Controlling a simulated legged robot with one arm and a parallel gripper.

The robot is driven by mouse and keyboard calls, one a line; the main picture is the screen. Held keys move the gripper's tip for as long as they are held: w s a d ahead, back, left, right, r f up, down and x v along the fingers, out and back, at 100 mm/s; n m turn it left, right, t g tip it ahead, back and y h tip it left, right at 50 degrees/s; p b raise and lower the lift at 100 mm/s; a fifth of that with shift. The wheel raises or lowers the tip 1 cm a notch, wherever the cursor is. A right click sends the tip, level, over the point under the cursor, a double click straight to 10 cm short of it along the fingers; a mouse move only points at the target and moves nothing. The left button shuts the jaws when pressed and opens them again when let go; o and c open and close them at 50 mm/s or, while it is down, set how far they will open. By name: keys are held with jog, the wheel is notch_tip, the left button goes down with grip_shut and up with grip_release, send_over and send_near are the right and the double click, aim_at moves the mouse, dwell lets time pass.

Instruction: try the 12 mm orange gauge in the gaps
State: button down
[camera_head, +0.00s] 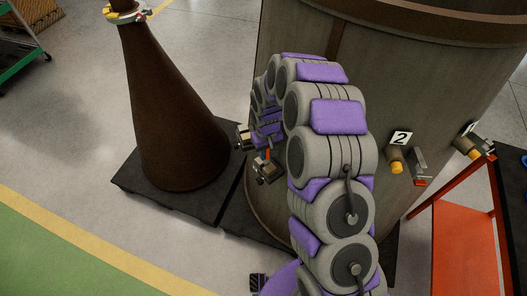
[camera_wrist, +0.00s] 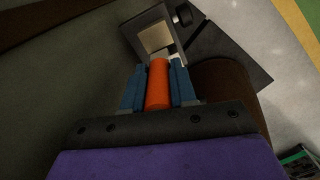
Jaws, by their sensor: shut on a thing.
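My gripper (camera_wrist: 158,88) is shut on the orange gauge (camera_wrist: 157,84), a short cylinder between two blue fingers in the wrist view. Its far end points at a grey bracket with a pale, squared opening (camera_wrist: 154,39). The gauge's end is close to that opening; I cannot tell whether it touches or enters it. In the head view a small bit of the orange gauge (camera_head: 268,153) shows beside my arm, near small metal fittings (camera_head: 268,171) on the left side of the large drum. My arm hides much of that area.
The large grey-brown drum (camera_head: 420,75) carries a plate marked 2 (camera_head: 400,138) above a yellow-tipped fitting (camera_head: 396,160). A dark brown cone (camera_head: 172,110) stands on a black base (camera_head: 140,187) at left. A red cart (camera_head: 462,245) stands at right. Floor at lower left is clear.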

jog(key=shift+a, duration=0.4)
jog(key=shift+d+f, duration=0.2)
jog(key=shift+d, duration=0.2)
jog(key=shift+a+f, duration=0.3)
jog(key=shift+d+f, duration=0.2)
jog(key=shift+f, duration=0.05)
dwell(0.3)
jog(key=shift+a+f, duration=0.1)
jog(key=shift+f, duration=0.9)
dwell(0.7)
dwell(0.8)
jog(key=shift+r+p, duration=1.05)
jog(key=shift+r, duration=2)
